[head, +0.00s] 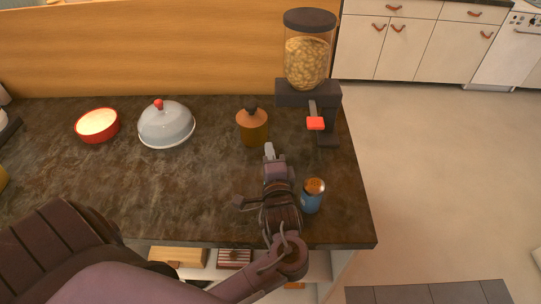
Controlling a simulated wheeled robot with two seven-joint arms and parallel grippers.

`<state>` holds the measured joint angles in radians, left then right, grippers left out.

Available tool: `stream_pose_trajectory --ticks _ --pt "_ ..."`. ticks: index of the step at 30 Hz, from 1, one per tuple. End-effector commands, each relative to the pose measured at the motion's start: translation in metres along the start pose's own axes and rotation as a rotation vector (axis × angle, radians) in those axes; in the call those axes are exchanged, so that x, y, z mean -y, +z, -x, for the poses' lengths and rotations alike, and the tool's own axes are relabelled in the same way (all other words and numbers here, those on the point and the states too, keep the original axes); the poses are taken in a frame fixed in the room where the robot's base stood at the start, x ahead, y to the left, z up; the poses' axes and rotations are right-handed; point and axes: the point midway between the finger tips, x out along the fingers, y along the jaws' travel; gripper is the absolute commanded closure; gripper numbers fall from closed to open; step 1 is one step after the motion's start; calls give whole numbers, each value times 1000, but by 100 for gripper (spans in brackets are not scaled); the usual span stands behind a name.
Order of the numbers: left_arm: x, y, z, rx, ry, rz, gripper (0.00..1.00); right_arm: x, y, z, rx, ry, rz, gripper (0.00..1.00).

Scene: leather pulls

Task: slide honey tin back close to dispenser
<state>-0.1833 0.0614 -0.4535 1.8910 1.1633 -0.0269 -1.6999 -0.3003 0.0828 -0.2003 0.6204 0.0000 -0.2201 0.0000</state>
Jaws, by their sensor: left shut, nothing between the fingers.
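The honey tin appears to be the amber-brown pot with a dark knob (252,128), upright on the dark counter. The dispenser (306,62), a clear hopper of pale pieces on a dark stand with a red lever, stands to its right and further back. A gap of counter separates the two. My left gripper (269,151) is shut and empty, its fingertips just in front of the tin's lower right side. I cannot tell whether they touch it. My right gripper is not in view.
A small blue can (312,197) stands close to the right of my left wrist. A domed cover with a red knob (166,124) and a red bowl (98,125) are at the left. The counter's right edge (362,195) is near the can.

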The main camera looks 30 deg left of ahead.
Motion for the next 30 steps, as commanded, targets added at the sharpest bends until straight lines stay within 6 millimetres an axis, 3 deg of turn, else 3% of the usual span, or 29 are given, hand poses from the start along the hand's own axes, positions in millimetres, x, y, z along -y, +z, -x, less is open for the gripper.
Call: stream_pose_trajectory --ticks 3,9,24,30 --pt "2 0 -24 1 -3 -2 100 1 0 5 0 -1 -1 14" --pt "1 0 -51 1 -1 0 100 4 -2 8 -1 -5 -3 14" --pt "1 2 -61 1 1 0 100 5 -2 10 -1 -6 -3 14" --pt "6 26 -85 3 0 -5 100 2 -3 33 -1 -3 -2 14"
